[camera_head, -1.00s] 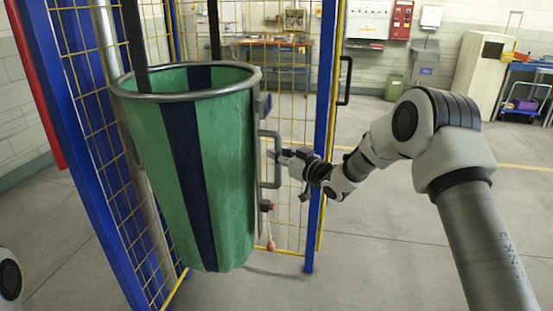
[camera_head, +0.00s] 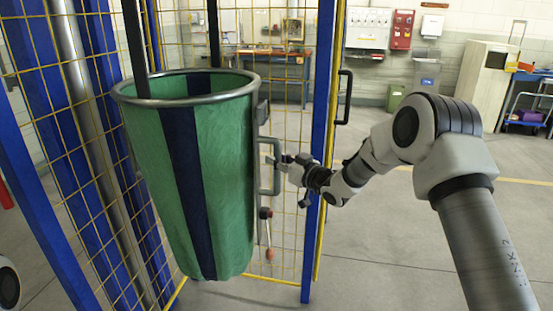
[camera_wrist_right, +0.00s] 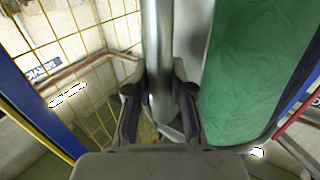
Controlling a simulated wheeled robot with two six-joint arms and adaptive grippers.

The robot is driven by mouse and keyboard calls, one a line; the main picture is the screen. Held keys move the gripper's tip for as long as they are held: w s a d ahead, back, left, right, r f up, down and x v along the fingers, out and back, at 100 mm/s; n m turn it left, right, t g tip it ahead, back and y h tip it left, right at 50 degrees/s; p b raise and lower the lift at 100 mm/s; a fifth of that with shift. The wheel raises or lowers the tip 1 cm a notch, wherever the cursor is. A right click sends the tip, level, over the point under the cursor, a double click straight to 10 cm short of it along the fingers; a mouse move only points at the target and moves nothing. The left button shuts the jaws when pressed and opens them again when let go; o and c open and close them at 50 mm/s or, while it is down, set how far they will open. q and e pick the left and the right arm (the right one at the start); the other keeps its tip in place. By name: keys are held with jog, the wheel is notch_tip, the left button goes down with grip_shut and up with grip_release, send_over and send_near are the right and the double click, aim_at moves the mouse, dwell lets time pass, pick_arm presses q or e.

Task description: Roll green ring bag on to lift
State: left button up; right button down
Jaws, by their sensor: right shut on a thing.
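The green ring bag (camera_head: 226,175) hangs from a grey metal ring, upright, with a dark blue stripe down its front. A grey handle (camera_head: 276,165) stands at its right side. My right gripper (camera_head: 283,162) is shut on this handle. In the right wrist view the handle (camera_wrist_right: 158,60) runs between the two fingers (camera_wrist_right: 160,100), with the green cloth (camera_wrist_right: 255,75) to its right. The lift is a cage of blue posts (camera_head: 322,130) and yellow mesh; the bag is at its opening. My left gripper is out of view.
Yellow mesh panels (camera_head: 285,210) stand behind and left of the bag. A blue-and-yellow frame post with a black handle (camera_head: 344,97) is close to my right wrist. Open grey floor (camera_head: 400,240) lies to the right. Workbenches and cabinets are far back.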

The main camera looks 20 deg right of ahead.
jog(key=shift+w+d+r, duration=0.2)
jog(key=shift+d+r, duration=0.15)
jog(key=shift+r, duration=0.15)
jog(key=c, duration=1.2)
grip_release()
jog(key=shift+o, duration=0.9)
jog(key=shift+w+d+f, duration=0.3)
jog(key=shift+d+f, duration=0.1)
jog(key=shift+f, duration=0.05)
jog(key=shift+s+a, duration=0.1)
jog(key=shift+a, duration=0.15)
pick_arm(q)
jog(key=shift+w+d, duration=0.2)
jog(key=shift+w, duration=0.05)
pick_arm(e)
jog(key=shift+s+d, duration=0.1)
jog(key=v, duration=1.1)
jog(key=shift+s, duration=0.45)
